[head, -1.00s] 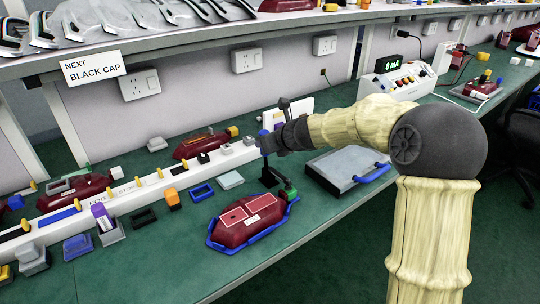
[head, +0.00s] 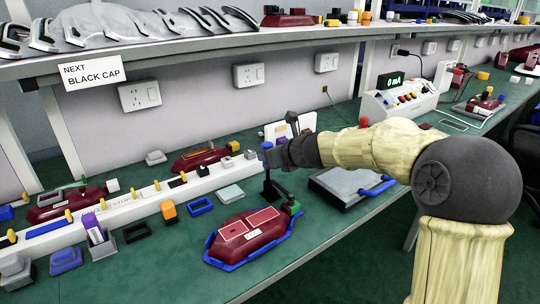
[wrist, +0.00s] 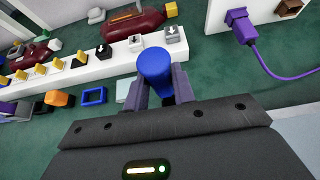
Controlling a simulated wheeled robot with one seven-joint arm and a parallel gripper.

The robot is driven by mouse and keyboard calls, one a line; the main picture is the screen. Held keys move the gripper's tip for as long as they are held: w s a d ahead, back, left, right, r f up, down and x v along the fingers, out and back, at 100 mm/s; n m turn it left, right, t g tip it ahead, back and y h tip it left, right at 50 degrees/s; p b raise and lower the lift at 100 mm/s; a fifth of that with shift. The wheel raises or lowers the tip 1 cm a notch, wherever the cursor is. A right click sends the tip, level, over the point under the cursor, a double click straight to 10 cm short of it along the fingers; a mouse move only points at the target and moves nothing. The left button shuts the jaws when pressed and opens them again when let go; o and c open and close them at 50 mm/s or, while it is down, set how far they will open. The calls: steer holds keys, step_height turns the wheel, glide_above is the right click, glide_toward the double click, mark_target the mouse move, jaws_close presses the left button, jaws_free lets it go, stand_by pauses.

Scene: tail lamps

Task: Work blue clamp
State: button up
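The blue clamp's blue knob (wrist: 155,66) stands between my gripper's fingers in the wrist view, and both fingers lie close against its sides. In the head view my gripper (head: 270,156) is at the top of the clamp's dark post (head: 271,188), and it mostly hides the blue top. The post stands behind the right end of a maroon tail lamp (head: 247,231) that sits in a blue cradle (head: 226,265). A green block (head: 291,206) is on a dark mount at that end of the lamp.
A white rail (head: 140,201) with yellow pegs runs along the bench left of my gripper. A grey case (head: 347,187) with a blue handle lies to the right. A purple plug and cable (wrist: 245,30) show in the wrist view.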

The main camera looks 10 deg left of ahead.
steer(key=o, duration=0.4)
steer(key=shift+d+f, duration=0.1)
steer(key=shift+c, duration=0.2)
steer(key=shift+s+d+r, duration=0.15)
steer(key=shift+s+r, duration=0.05)
steer(key=shift+r, duration=0.1)
steer(key=p+v, duration=0.3)
steer(key=v, duration=1.3)
steer(key=shift+s, duration=0.35)
steer(key=shift+d+r, duration=0.1)
steer(key=shift+d, duration=0.05)
